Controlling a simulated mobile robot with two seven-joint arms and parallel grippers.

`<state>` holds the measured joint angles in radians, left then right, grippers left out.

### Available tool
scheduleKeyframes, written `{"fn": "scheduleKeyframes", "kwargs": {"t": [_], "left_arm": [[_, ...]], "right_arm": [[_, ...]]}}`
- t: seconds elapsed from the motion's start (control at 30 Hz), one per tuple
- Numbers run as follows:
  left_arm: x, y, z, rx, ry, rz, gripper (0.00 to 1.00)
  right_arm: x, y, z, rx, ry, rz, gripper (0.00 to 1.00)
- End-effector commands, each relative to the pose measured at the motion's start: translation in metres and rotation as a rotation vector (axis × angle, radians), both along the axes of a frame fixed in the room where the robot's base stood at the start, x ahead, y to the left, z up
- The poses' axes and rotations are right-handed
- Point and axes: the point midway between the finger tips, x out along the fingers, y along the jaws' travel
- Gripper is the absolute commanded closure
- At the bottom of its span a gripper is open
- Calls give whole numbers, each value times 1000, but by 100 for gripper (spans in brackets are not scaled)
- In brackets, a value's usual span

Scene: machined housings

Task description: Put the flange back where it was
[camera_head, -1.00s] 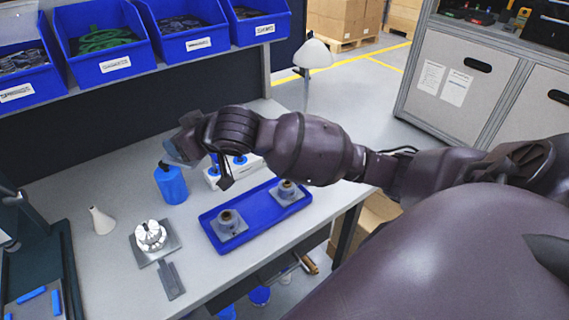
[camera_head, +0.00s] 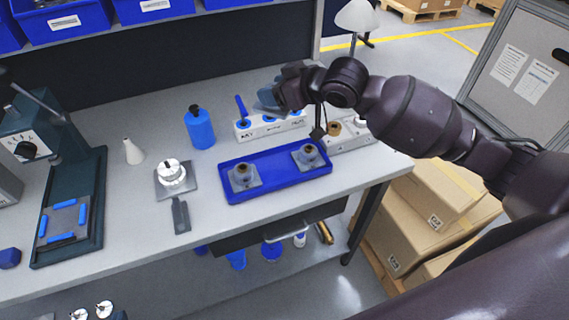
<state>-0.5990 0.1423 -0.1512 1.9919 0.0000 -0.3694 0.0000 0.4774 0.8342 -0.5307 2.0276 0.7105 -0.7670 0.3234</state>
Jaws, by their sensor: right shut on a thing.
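My right gripper (camera_head: 268,98) is above the back of the bench, behind the blue tray (camera_head: 232,197). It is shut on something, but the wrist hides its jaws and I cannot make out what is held. Two grey square-based parts with round brownish hubs, flange-like in form, sit in the tray: one at its left (camera_head: 245,178) and one at its right (camera_head: 308,156). A bright round metal part (camera_head: 172,172) sits on a grey plate left of the tray. I cannot tell which part is the task's flange. My left gripper is out of view.
A white block (camera_head: 262,129) with blue pieces and a grey block with a brown round part (camera_head: 333,129) stand behind the tray. A blue bottle (camera_head: 200,128), a white cone (camera_head: 133,151) and a dark press (camera_head: 82,200) stand to the left.

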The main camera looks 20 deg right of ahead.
Motion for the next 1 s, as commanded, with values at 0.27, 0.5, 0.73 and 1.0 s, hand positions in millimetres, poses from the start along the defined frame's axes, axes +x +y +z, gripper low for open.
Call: {"fn": "scheduleKeyframes", "kwargs": {"t": [0.27, 0.5, 0.73, 1.0], "left_arm": [[-1, 2, -3, 4, 3, 0, 100], [-3, 2, -7, 3, 8, 1, 100], [-4, 1, -10, 1, 9, 2, 100], [-3, 1, -11, 1, 9, 3, 100]], "right_arm": [[-1, 0, -56, 1, 3, 0, 85], [0, 0, -107, 0, 3, -1, 85], [0, 0, -143, 0, 2, 0, 85], [0, 0, -158, 0, 2, 0, 85]]}}
